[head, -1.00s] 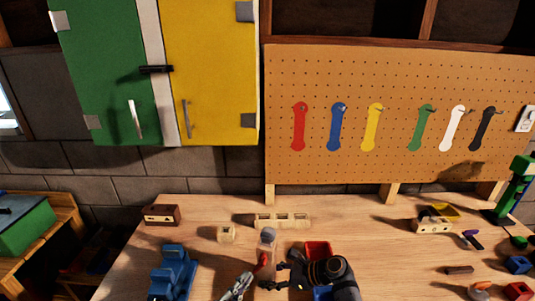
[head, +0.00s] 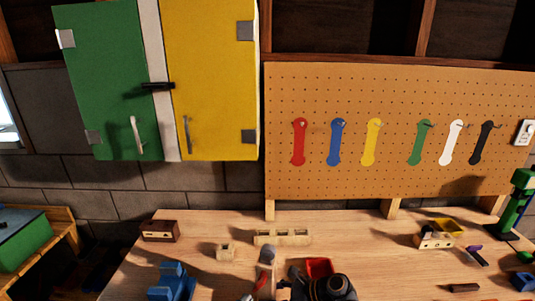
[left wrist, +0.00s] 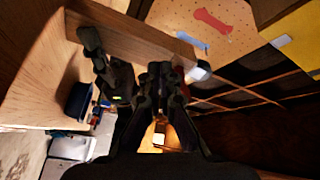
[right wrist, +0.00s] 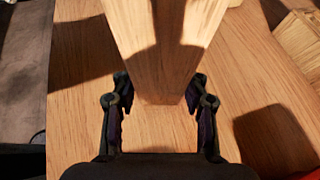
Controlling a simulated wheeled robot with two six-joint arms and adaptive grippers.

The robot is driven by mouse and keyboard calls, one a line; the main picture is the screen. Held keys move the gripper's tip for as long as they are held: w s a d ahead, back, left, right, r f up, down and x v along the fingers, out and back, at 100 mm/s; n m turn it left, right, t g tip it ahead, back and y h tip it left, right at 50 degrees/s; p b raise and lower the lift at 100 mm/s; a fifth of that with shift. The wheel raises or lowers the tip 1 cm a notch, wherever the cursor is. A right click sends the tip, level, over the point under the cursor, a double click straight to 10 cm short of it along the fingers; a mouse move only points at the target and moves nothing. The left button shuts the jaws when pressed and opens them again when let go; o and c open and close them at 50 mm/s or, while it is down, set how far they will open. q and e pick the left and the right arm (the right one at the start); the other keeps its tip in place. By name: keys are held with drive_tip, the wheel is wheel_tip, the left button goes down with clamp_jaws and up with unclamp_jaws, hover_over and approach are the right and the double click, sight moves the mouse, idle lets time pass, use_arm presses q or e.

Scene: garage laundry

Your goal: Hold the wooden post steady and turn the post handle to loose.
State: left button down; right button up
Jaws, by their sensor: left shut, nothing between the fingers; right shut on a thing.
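In the left wrist view the post (left wrist: 140,38) crosses the top as a pale beam. My right gripper (right wrist: 158,88) is shut on the post (right wrist: 165,50), one finger on each side. My left gripper (left wrist: 160,70) is shut and empty, close to the capped end of the post. Whether it touches the handle cannot be told. In the head view the left gripper is mostly cut off at the bottom edge.
A blue vise-like object (head: 172,283) stands left of the post and a red bin (head: 319,267) right of it. Wooden blocks (head: 283,237) lie behind. A pegboard (head: 400,90) and a green and yellow cabinet (head: 215,80) are at the back. Small items lie at the right.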

sight(261, 280)
use_arm(q)
drive_tip(key=shift+n+t, duration=0.4)
drive_tip(key=shift+n, duration=0.1)
drive_tip(key=shift+s+a+r, duration=0.15)
drive_tip(key=shift+s, duration=0.75)
drive_tip(key=shift+s+a+r, duration=0.1)
drive_tip(key=shift+s+a, duration=0.1)
drive_tip(key=shift+s, duration=0.7)
drive_tip(key=shift+s+a+r, duration=0.15)
drive_tip(key=shift+s, duration=0.75)
drive_tip(key=w+r, duration=0.3)
drive_tip(key=w, duration=0.3)
drive_tip(key=shift+w+a+r, duration=0.15)
drive_tip(key=shift+w+a, duration=0.1)
drive_tip(key=shift+s+d, duration=0.25)
drive_tip(key=shift+d, duration=0.35)
drive_tip(key=shift+f, duration=0.25)
